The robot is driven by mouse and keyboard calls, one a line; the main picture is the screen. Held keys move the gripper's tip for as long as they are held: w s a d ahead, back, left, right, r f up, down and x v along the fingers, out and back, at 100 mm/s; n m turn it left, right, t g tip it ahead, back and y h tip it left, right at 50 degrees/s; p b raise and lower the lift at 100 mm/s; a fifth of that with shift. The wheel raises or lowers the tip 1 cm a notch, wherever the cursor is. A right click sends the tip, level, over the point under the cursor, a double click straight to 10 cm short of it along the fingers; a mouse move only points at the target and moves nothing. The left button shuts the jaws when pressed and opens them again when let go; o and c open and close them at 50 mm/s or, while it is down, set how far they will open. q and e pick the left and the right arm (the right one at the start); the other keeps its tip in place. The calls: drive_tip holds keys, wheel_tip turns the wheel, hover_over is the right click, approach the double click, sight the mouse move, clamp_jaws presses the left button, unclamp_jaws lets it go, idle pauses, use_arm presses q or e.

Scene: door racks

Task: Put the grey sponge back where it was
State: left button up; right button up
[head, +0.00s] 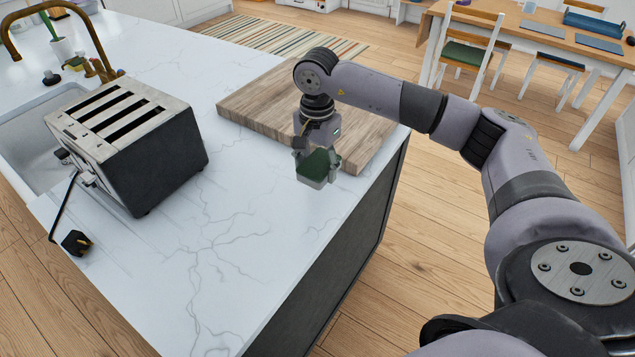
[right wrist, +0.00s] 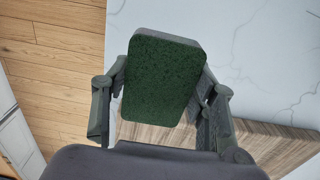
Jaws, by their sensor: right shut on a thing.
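The grey sponge (head: 317,170) has a dark green top and a grey body. My right gripper (head: 317,157) is shut on it, one finger on each side, and holds it near the corner of the wooden board, seemingly above the white countertop. In the right wrist view the sponge's dark green face (right wrist: 163,78) fills the middle between the fingers, and its grey side hardly shows. Whether it touches the counter is hard to tell. My left gripper is not in view.
A wooden board (head: 262,107) lies on the white countertop (head: 240,240). A four-slot toaster (head: 165,160) stands left, with its plug (head: 76,243) beside it. The sink (head: 35,130) is at the far left. The counter's middle is clear; its right edge is close.

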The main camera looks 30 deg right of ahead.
sight(317, 196)
wheel_tip(317, 196, down, 3)
wheel_tip(317, 196, down, 3)
drive_tip(key=shift+f+p, duration=0.2)
drive_tip(key=shift+p, duration=0.45)
drive_tip(key=shift+f, duration=0.35)
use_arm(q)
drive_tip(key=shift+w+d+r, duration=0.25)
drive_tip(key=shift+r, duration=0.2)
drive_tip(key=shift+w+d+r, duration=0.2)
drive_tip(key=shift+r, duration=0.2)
use_arm(e)
drive_tip(key=shift+f, duration=0.1)
drive_tip(key=o, duration=1)
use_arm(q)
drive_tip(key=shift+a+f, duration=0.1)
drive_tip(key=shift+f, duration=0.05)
